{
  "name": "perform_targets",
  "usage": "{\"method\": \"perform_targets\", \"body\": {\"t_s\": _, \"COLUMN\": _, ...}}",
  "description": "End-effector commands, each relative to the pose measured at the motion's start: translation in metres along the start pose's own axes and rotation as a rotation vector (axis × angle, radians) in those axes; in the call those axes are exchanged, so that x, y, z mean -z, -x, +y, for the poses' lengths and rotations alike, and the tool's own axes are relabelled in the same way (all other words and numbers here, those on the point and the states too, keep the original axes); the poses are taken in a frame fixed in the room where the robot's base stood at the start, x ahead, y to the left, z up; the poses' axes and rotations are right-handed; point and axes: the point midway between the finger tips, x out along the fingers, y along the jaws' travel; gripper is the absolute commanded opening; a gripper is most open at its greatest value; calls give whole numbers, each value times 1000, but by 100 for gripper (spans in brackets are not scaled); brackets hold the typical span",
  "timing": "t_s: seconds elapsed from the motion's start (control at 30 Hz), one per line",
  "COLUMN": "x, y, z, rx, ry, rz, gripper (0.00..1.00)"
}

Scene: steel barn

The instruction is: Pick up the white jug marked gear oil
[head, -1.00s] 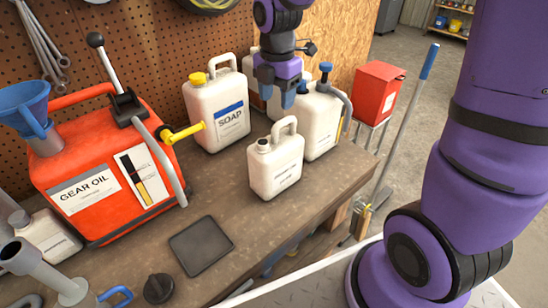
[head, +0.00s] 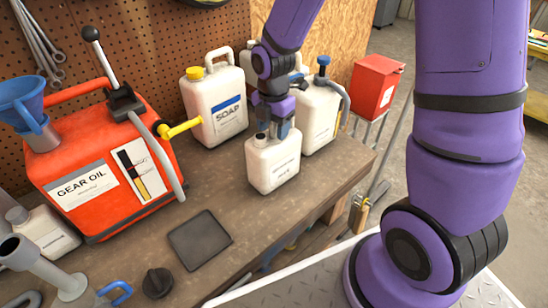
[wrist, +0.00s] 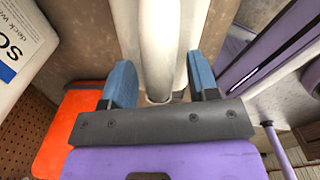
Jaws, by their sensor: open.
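A small white jug (head: 272,167) stands upright on the bench, its dark mouth at the top left; its label is too small to read. My gripper (head: 273,132) is at the top of this jug, pointing down at its handle. In the wrist view my gripper (wrist: 162,82) is open, with the blue fingers on either side of the white handle (wrist: 160,40). I cannot tell if either finger touches it. The large lettering "GEAR OIL" shows on a red can (head: 100,170) at the left, not on a white jug.
A white soap jug (head: 213,110) with a yellow cap stands behind left. A blue-capped white jug (head: 318,115) stands close behind right, with another partly hidden. A dark square pad (head: 200,242) and a black knob (head: 157,283) lie in front. A red box (head: 376,87) stands beyond the bench.

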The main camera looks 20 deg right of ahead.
Motion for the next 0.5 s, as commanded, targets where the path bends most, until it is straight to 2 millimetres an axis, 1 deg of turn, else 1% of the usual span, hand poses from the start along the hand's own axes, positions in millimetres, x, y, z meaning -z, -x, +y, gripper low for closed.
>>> {"method": "perform_targets", "body": {"t_s": 0.07, "x": 0, "y": -4, "z": 0, "rx": 0, "ry": 0, "rz": 0, "gripper": 54}}
{"method": "perform_targets", "body": {"t_s": 0.27, "x": 0, "y": -4, "z": 0, "rx": -1, "ry": 0, "rz": 0, "gripper": 54}}
{"method": "perform_targets", "body": {"t_s": 0.3, "x": 0, "y": -4, "z": 0, "rx": -1, "ry": -1, "rz": 0, "gripper": 50}}
{"method": "perform_targets", "body": {"t_s": 0.37, "x": 0, "y": -4, "z": 0, "rx": -1, "ry": -1, "rz": 0, "gripper": 36}}
{"method": "perform_targets", "body": {"t_s": 0.4, "x": 0, "y": -4, "z": 0, "rx": -1, "ry": -1, "rz": 0, "gripper": 27}}
{"method": "perform_targets", "body": {"t_s": 0.47, "x": 0, "y": -4, "z": 0, "rx": -1, "ry": -1, "rz": 0, "gripper": 13}}
{"method": "perform_targets", "body": {"t_s": 0.5, "x": 0, "y": -4, "z": 0, "rx": -1, "ry": -1, "rz": 0, "gripper": 4}}
